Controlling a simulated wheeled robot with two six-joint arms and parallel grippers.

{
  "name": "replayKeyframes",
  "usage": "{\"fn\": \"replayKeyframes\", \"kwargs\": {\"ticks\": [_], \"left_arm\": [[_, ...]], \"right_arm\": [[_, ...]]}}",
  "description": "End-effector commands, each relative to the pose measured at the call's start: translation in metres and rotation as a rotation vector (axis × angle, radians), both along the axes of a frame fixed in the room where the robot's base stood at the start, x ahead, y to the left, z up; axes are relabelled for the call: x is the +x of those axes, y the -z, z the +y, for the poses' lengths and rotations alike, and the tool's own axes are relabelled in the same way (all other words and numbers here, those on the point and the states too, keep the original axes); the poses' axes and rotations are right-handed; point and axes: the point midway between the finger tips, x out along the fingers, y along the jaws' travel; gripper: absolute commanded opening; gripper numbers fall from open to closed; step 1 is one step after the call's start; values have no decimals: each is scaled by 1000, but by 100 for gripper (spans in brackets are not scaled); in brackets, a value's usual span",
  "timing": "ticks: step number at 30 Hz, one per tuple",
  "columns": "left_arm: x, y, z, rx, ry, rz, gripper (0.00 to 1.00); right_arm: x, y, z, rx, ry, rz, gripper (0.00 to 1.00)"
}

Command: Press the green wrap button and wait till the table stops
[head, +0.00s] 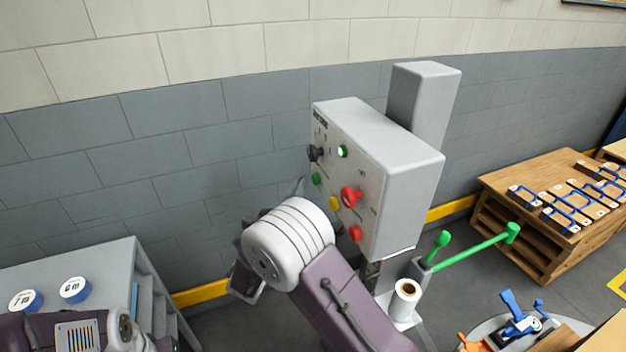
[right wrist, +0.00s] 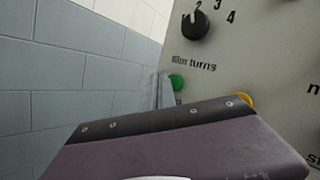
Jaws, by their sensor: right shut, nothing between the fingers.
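The green wrap button (head: 316,178) is on the left part of a grey control box's slanted face (head: 375,205). It also shows in the right wrist view (right wrist: 177,82), below the film turns knob. My right gripper (head: 299,187) is shut and empty, its thin grey fingers mostly hidden behind my white wrist. In the right wrist view its fingertips (right wrist: 163,80) are just left of the green button; I cannot tell whether they touch it. A round grey table (head: 482,331) is partly visible at the lower right. My left gripper is out of view.
The face also bears a black knob (head: 315,153), a lit green lamp (head: 342,151), a yellow button (head: 333,203), and a red mushroom knob (head: 350,196). A film roll (head: 407,288) stands below the box.

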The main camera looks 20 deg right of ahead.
Motion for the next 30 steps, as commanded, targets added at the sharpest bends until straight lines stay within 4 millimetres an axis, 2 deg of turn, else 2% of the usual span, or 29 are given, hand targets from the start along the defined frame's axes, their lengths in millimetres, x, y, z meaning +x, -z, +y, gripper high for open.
{"fn": "replayKeyframes", "kwargs": {"ticks": [5, 30], "left_arm": [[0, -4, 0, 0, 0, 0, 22], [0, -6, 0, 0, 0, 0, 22]], "right_arm": [[0, -1, -7, -1, 1, 1, 0], [0, 0, -13, 0, 1, -1, 0]]}}
